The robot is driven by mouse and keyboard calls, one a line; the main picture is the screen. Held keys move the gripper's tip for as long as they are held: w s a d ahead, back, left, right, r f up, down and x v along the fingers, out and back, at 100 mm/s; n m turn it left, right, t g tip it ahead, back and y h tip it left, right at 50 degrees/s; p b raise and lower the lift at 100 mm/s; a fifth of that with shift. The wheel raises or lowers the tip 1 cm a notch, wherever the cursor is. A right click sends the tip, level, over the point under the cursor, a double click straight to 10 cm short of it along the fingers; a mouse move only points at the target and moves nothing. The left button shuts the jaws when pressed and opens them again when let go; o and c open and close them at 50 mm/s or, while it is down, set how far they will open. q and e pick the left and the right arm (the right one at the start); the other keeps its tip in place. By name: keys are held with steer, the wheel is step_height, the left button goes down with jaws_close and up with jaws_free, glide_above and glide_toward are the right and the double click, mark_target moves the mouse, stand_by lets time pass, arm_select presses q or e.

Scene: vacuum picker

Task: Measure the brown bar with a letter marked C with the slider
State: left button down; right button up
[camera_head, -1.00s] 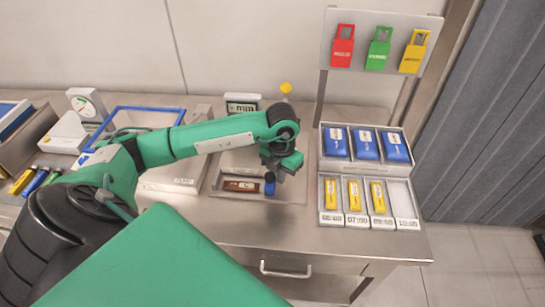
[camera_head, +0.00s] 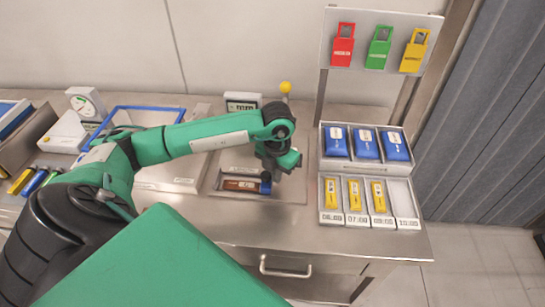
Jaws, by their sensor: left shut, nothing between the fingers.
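The brown bar (camera_head: 240,184) lies in a shallow slot of the metal measuring station on the bench. Its white label is too small to read, so I cannot make out a C. The blue slider (camera_head: 265,187) is at the bar's right end, very close or touching. My left gripper (camera_head: 271,177) is shut and empty, pointing down right at the slider; whether it touches the slider is unclear. The digital display (camera_head: 242,102) stands behind the station; its digits are unclear. My right gripper is not in view.
A rack with blue packs (camera_head: 366,146) and yellow bars (camera_head: 355,196) stands right of the station. Red, green and yellow tags hang above it. A blue-framed tray (camera_head: 160,112) and a white dial scale (camera_head: 85,103) are at left. The bench front is clear.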

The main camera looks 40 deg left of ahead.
arm_select(q)
steer(key=shift+s+a+b, duration=0.45)
steer(key=shift+s+a, duration=0.1)
steer(key=shift+a, duration=0.35)
stand_by(2.7)
steer(key=shift+w+d, duration=0.1)
steer(key=shift+d, duration=0.05)
steer(key=shift+w+d, duration=0.45)
steer(key=shift+d, duration=0.25)
step_height(320, 180, up, 8)
steer(key=p, duration=0.4)
stand_by(0.4)
stand_by(0.5)
